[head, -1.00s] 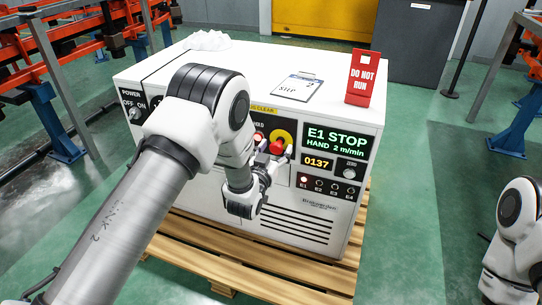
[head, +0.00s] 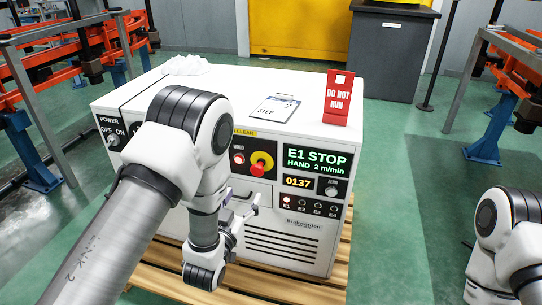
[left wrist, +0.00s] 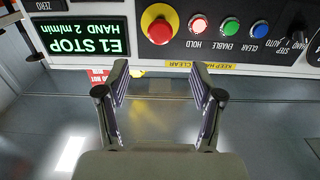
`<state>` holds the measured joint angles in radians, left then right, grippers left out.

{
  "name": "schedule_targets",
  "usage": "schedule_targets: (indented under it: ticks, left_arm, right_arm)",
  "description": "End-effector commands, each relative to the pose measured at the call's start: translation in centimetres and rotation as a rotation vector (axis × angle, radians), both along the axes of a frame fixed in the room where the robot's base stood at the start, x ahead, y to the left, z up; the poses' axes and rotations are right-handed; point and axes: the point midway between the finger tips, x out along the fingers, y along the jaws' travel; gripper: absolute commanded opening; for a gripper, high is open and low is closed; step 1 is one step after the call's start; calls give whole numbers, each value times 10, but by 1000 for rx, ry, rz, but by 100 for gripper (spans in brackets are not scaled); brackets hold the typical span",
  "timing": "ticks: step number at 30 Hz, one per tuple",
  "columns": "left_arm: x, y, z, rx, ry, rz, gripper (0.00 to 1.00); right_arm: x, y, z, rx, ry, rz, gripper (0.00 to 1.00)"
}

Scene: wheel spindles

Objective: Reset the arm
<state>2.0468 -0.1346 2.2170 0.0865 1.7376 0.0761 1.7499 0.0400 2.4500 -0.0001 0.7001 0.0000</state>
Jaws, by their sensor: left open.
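My left arm comes in from the left in the head view. Its gripper (head: 240,207) is in front of the white control cabinet (head: 270,235), below the red emergency stop button (head: 257,169) on its yellow disc. In the left wrist view the gripper (left wrist: 160,85) is open, with nothing between its fingers. The red button (left wrist: 159,31) shows beyond the fingertips, apart from them. The green screen (head: 317,161) reads E1 STOP, HAND 2 m/min. My right arm (head: 510,235) shows at the right edge; its gripper is out of view.
A red DO NOT RUN sign (head: 338,98) and a clipboard (head: 276,108) are on the cabinet top, with a crumpled white cloth (head: 186,65) at the back left. The cabinet stands on a wooden pallet (head: 165,283). Orange racks (head: 50,85) stand at left and right. Green floor is clear on the right.

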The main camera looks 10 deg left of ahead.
Motion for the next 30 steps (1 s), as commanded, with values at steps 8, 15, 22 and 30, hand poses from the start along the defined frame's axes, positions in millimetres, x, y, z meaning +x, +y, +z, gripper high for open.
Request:
schedule_targets:
  ticks: [8, 15, 22, 30]
  left_arm:
    - [-46, 26, -90, -23, 240, 58, 67]
    - [-176, 47, -221, -32, 893, 103, 67]
    - [-295, 43, -258, -26, 1394, 78, 67]
    - [-333, 40, -187, -9, 1573, 51, 67]
  right_arm:
    - [0, 0, 0, 0, 0, 0, 40]
    - [0, 0, 0, 0, 0, 0, 40]
    - [0, 0, 0, 0, 0, 0, 40]
    - [1, 0, 73, 0, -1, 0, 40]
